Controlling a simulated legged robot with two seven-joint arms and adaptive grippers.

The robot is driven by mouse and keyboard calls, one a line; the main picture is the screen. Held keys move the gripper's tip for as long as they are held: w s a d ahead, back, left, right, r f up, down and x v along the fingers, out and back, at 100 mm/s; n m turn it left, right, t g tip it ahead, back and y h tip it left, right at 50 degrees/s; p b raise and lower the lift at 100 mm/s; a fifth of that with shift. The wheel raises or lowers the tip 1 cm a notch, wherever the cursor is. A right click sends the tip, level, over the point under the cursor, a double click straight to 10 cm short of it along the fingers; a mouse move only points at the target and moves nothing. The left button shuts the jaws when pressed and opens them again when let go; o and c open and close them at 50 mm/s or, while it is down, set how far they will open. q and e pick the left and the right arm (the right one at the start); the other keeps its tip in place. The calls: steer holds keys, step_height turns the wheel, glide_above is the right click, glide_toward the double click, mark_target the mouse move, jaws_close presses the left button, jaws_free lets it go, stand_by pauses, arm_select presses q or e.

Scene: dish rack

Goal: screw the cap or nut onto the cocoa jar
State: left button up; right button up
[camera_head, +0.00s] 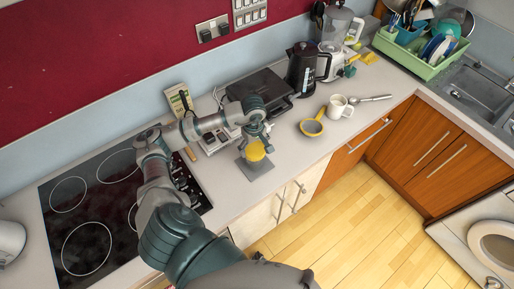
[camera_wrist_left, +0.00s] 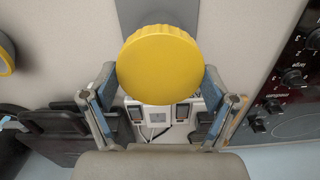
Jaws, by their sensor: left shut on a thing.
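A round yellow cap (camera_head: 255,151) with a ribbed edge shows above a grey square mat (camera_head: 252,170) on the counter. My left gripper (camera_head: 259,135) comes down over it from above. In the left wrist view the yellow cap (camera_wrist_left: 160,64) sits between the two fingers of my left gripper (camera_wrist_left: 160,83), which is shut on it. The grey mat (camera_wrist_left: 157,12) shows behind the cap. The cap hides what is below it, so I cannot tell the cocoa jar apart from it. My right gripper is in neither view.
A black hob (camera_head: 95,205) lies left of the mat. A dark grill (camera_head: 262,88) stands behind my gripper. A yellow pan (camera_head: 312,125) and a white mug (camera_head: 339,106) stand to the right. The counter's front edge is close to the mat.

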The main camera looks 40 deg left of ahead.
arm_select(q)
steer(key=shift+a+f, duration=0.2)
steer(key=shift+a, duration=0.45)
steer(key=shift+d, duration=0.15)
steer(key=shift+d+r, duration=0.1)
steer(key=shift+d, duration=0.25)
steer(key=shift+d+r, duration=0.25)
steer(key=shift+d, duration=0.75)
steer(key=shift+a+f, duration=0.15)
steer(key=shift+a, duration=0.4)
steer(key=shift+a+f, duration=0.25)
steer(key=shift+a, duration=0.2)
steer(key=shift+b, duration=0.35)
steer(key=shift+d+f, duration=0.1)
steer(key=shift+d, duration=0.15)
steer(key=shift+d+b, duration=0.25)
steer(key=shift+b, duration=0.05)
steer(key=shift+a+f, duration=0.1)
steer(key=shift+a, duration=0.8)
steer(key=shift+d+r, duration=0.45)
steer(key=shift+d, duration=0.05)
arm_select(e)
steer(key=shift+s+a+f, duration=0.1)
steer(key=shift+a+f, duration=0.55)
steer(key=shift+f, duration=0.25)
